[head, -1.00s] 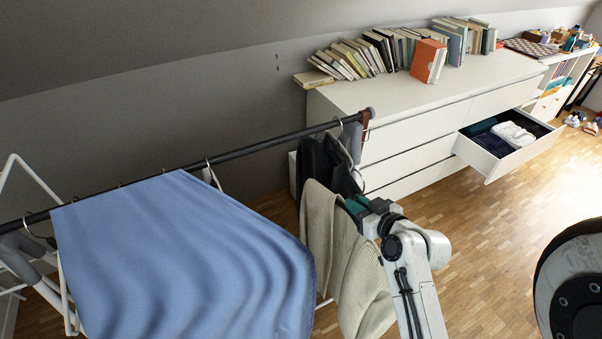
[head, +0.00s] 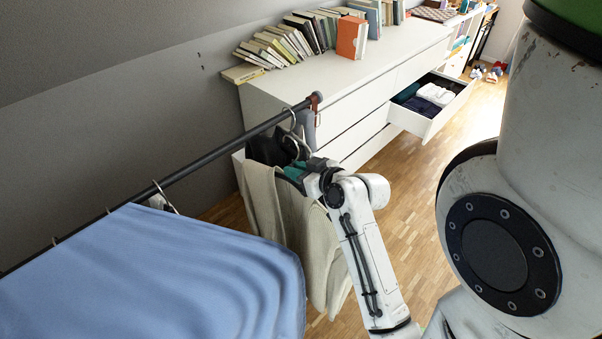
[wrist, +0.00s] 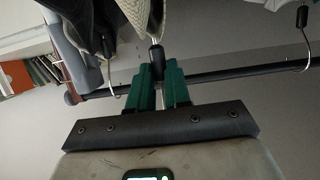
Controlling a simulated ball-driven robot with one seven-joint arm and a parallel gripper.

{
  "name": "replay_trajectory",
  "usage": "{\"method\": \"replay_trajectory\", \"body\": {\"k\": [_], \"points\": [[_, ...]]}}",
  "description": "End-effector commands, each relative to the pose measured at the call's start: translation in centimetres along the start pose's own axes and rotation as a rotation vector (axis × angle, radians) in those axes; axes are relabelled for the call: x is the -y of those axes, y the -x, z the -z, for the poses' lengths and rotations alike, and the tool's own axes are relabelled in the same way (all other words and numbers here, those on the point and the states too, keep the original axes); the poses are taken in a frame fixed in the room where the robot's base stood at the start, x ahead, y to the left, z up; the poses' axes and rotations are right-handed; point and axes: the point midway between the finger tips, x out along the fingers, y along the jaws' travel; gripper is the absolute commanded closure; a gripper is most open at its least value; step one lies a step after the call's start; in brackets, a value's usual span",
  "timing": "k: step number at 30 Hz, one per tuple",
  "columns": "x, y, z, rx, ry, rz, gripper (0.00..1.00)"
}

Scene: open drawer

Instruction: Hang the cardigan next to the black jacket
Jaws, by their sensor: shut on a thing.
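The cream knit cardigan (head: 318,250) hangs from my gripper (head: 294,170) in the head view, just in front of the rail's far end. My gripper, with green fingers in the wrist view (wrist: 159,88), is shut on the black neck of the cardigan's hanger (wrist: 156,58). The black jacket (head: 266,150) hangs at the rail's far end, partly hidden behind the cardigan. It also shows in the wrist view (wrist: 98,22), close beside the held hanger. I cannot tell whether the cardigan's hook touches the rail.
The dark rail (head: 215,153) runs from lower left to the dresser. A blue garment (head: 150,280) covers its near part, with a short bare stretch before the jacket. A white dresser (head: 345,75) with an open drawer (head: 430,122) stands behind; books (head: 290,40) lie on top.

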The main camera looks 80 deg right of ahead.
Motion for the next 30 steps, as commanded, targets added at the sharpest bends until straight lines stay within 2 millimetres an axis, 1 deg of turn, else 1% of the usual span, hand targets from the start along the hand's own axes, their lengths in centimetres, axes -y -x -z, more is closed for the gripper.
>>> {"method": "replay_trajectory", "body": {"k": [5, 30], "points": [[0.0, -1.2, 0.7, -0.005, 0.001, 0.0, 1.0], [-0.1, -6.7, 2.6, -0.004, 0.0, 0.0, 1.0]]}}
